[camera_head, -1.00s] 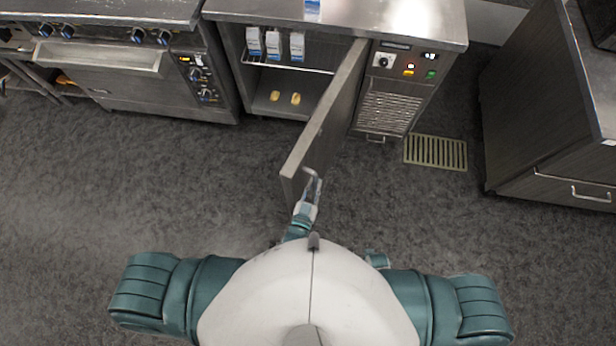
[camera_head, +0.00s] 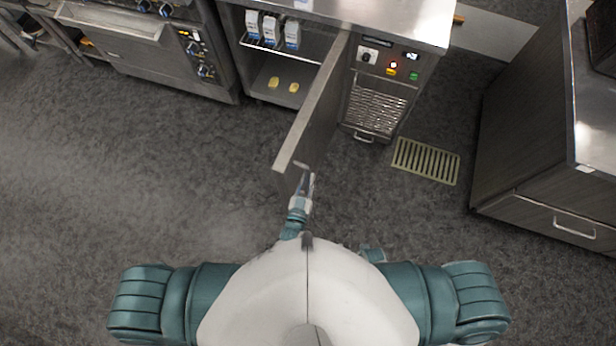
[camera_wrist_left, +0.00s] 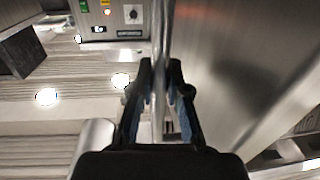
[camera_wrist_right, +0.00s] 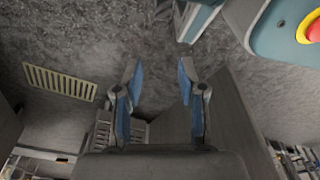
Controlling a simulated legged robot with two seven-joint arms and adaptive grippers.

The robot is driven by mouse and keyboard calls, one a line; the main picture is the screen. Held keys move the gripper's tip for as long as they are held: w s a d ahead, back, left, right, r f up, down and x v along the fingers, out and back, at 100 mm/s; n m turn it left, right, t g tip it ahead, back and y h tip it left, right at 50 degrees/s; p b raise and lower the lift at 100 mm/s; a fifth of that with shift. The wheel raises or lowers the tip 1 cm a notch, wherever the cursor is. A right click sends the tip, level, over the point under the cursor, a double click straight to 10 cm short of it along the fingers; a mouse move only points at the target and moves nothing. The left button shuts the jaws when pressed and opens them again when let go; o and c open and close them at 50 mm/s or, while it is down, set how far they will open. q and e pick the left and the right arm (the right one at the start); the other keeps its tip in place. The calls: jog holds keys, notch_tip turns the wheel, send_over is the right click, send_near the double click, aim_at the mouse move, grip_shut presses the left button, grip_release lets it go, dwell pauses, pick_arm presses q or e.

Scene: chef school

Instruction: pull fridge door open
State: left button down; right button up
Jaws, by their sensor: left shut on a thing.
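The fridge door (camera_head: 312,107) stands wide open in the head view, swung out from the steel counter towards me. My left gripper (camera_head: 307,182) is at the door's free end. In the left wrist view its two fingers (camera_wrist_left: 161,92) are shut on the metal door handle (camera_wrist_left: 160,40), a bar that runs along the door face (camera_wrist_left: 225,60). The fridge's inside (camera_head: 278,82) shows a wire shelf with white-and-blue cartons (camera_head: 270,29) and two small yellow items below. My right gripper (camera_wrist_right: 160,95) is open and empty in the right wrist view; its fingers are wide apart.
A control panel (camera_head: 388,62) and vent grille sit right of the fridge. A floor drain grate (camera_head: 426,161) lies in front. An oven (camera_head: 150,55) stands left and a dark cabinet (camera_head: 540,170) right. The floor (camera_head: 150,190) at left is clear.

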pick_arm(q)
jog(key=shift+w+a+r, duration=0.2)
jog(key=shift+w+r, duration=0.1)
jog(key=c, duration=1.1)
grip_release()
jog(key=shift+c, duration=0.2)
jog(key=shift+s+d+f, duration=0.1)
jog(key=shift+d+f, duration=0.1)
jog(key=shift+d, duration=0.05)
jog(key=shift+s, duration=0.25)
jog(key=v, duration=0.7)
